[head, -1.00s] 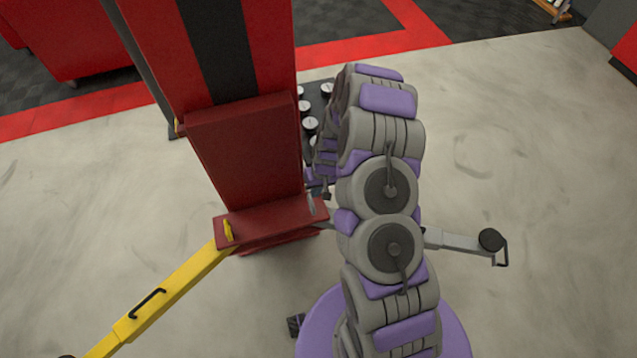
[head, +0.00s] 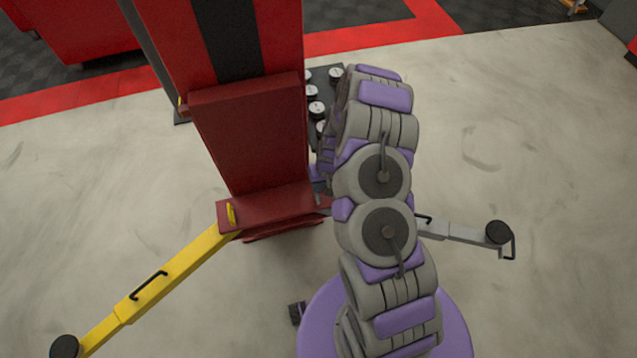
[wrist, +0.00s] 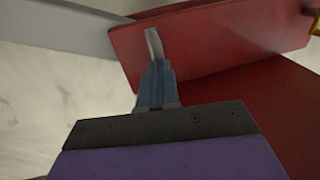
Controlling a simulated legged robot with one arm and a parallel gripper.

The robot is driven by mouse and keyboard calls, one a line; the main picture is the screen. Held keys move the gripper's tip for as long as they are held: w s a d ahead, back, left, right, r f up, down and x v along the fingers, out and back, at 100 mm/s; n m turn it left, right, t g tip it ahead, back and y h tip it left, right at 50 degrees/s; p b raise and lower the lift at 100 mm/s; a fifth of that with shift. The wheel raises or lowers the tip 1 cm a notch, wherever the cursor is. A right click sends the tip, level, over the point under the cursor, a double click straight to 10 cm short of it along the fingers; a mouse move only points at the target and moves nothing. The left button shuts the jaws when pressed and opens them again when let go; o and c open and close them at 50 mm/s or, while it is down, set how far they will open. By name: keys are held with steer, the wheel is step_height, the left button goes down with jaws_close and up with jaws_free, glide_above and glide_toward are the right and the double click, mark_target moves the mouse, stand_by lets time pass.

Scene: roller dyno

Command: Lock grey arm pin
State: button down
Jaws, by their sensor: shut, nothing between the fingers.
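In the wrist view, the grey pin (wrist: 153,44) stands as a small pale tab at the edge of the red lift base plate (wrist: 220,38). My gripper (wrist: 157,68) has its blue fingers together, their tips right at the lower end of the pin. I cannot tell whether they touch it. The grey arm (wrist: 55,25) runs off to the upper left. In the head view, the grey arm (head: 455,231) reaches out to the right of my own arm, which hides its inner part and the pin.
The red lift post (head: 250,145) rises left of my arm. A yellow arm (head: 175,280) with a black handle and a yellow pin (head: 231,213) extends to the lower left. A rack of round pads (head: 317,110) stands behind the post. The floor on the right is open.

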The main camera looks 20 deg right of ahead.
steer(key=shift+s+f, duration=0.2)
steer(key=shift+f, duration=0.05)
step_height(320, 180, up, 14)
steer(key=d+p, duration=0.2)
steer(key=p, duration=0.2)
steer(key=shift+d+p, duration=0.3)
steer(key=shift+p, duration=0.05)
steer(key=shift+d, duration=0.25)
steer(key=shift+a, duration=0.1)
